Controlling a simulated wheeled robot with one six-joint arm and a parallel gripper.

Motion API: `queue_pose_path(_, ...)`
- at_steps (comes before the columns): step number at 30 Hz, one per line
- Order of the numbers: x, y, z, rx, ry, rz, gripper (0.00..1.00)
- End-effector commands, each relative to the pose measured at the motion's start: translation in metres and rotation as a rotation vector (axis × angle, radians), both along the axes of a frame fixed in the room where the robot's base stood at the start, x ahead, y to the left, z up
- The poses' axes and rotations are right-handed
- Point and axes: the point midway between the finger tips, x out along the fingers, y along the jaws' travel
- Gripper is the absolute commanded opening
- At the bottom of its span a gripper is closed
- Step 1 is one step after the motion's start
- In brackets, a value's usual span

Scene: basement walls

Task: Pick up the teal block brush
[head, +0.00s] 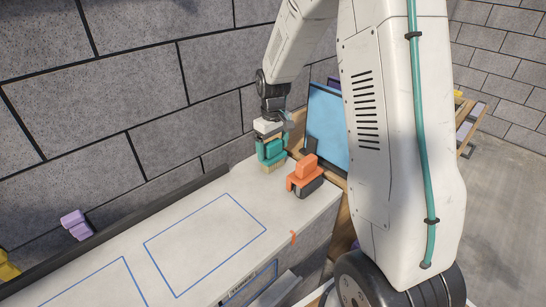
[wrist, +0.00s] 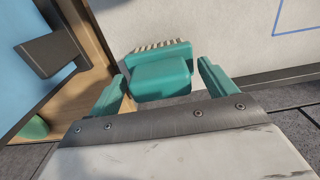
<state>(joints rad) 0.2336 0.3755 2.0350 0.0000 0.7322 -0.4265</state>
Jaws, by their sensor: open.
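The teal block brush (head: 272,158) stands on the white worktop near its far end, pale bristles down, in the head view. In the wrist view the brush (wrist: 160,72) shows its teal handle block toward me and its row of pale bristles at the top. My gripper (head: 270,143) is at the brush, coming from above and behind it. In the wrist view my gripper (wrist: 161,78) is open, with one teal finger on each side of the handle. A gap shows on the right; contact on the left is hard to tell.
An orange and dark grey block (head: 303,175) stands close right of the brush. A blue panel (head: 328,125) with a dark frame is behind it. A purple block (head: 75,222) lies beyond the dark rail (head: 130,230). Blue outlined worktop areas (head: 205,242) are clear.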

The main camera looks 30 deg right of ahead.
Motion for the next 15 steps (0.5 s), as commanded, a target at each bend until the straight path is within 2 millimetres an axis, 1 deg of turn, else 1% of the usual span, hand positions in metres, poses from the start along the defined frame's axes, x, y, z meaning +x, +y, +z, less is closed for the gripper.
queue_pose_path(5,0.0001,0.0000,0.0002,0.000,-0.001,0.000,0.84)
queue_pose_path(6,0.0001,0.0000,0.0003,0.000,-0.001,0.000,0.72)
queue_pose_path(8,0.0001,0.0000,0.0004,0.000,-0.001,0.000,0.56)
queue_pose_path(9,0.0001,0.0000,0.0004,0.000,-0.001,0.000,0.45)
queue_pose_path(10,0.0002,0.0000,0.0004,0.000,-0.001,0.000,0.36)
queue_pose_path(11,0.0002,0.0000,0.0005,0.000,-0.001,0.000,0.31)
queue_pose_path(15,0.0003,0.0000,0.0007,-0.001,-0.001,0.000,0.31)
